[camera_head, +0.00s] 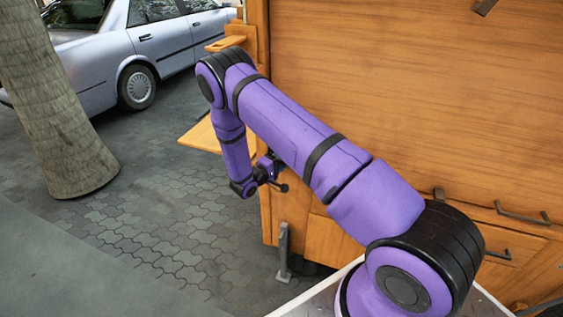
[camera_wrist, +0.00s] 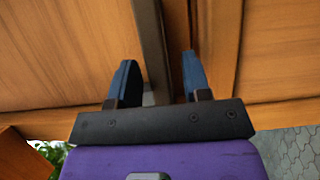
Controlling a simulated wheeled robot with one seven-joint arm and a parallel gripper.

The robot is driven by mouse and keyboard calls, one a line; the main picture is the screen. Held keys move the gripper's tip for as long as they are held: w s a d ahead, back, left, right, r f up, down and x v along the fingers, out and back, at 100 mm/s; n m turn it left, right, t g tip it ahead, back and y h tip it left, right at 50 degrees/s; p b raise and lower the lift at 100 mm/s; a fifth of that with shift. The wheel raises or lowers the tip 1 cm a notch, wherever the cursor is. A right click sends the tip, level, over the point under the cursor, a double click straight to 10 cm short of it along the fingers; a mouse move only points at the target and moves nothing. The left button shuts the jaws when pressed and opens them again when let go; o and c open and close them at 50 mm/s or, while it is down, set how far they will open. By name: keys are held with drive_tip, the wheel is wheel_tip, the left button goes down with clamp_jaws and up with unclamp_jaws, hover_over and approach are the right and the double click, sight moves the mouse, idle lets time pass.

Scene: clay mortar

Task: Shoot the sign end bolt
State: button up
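My gripper (camera_head: 274,172) is beside the left end of a large wooden stall or cart (camera_head: 420,90). In the wrist view, its two blue fingers (camera_wrist: 158,78) are apart. A dark metal bar (camera_wrist: 152,45) runs down between them from the top edge, nearer the left finger. I see room between the bar and the right finger; contact with the left finger cannot be told. I cannot tell whether this bar is the sign end bolt. No sign can be made out in either view, and my arm hides part of the stall's end.
A wooden flap (camera_head: 202,134) and a small ledge (camera_head: 226,43) stick out at the stall's left end. A grey metal post (camera_head: 284,254) stands below. Handles (camera_head: 522,214) are on the stall front. A palm trunk (camera_head: 55,105) and a silver car (camera_head: 165,40) are left, with open paving between.

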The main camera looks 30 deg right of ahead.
drive_tip(key=v, duration=1)
drive_tip(key=shift+a, duration=0.4)
drive_tip(key=s+d+r+m+g+y, duration=0.1)
drive_tip(key=s+r+m+g+y, duration=0.2)
drive_tip(key=r, duration=0.7)
drive_tip(key=s+d+r+g+y, duration=0.15)
drive_tip(key=s+r, duration=0.35)
drive_tip(key=r, duration=0.5)
drive_tip(key=s+d+r+m+g+y, duration=0.1)
drive_tip(key=s+r+m+g+y, duration=0.2)
drive_tip(key=r, duration=0.7)
drive_tip(key=s+a+r+n+t+y, duration=0.1)
drive_tip(key=s+a+r+t+y, duration=0.1)
drive_tip(key=s+r+t+y, duration=0.2)
drive_tip(key=s+a+r+n+t+y, duration=0.2)
drive_tip(key=s+r+y, duration=0.4)
drive_tip(key=s, duration=1.5)
drive_tip(key=shift+a+r+t, duration=0.7)
drive_tip(key=shift+r+t, duration=0.25)
drive_tip(key=shift+r, duration=1.55)
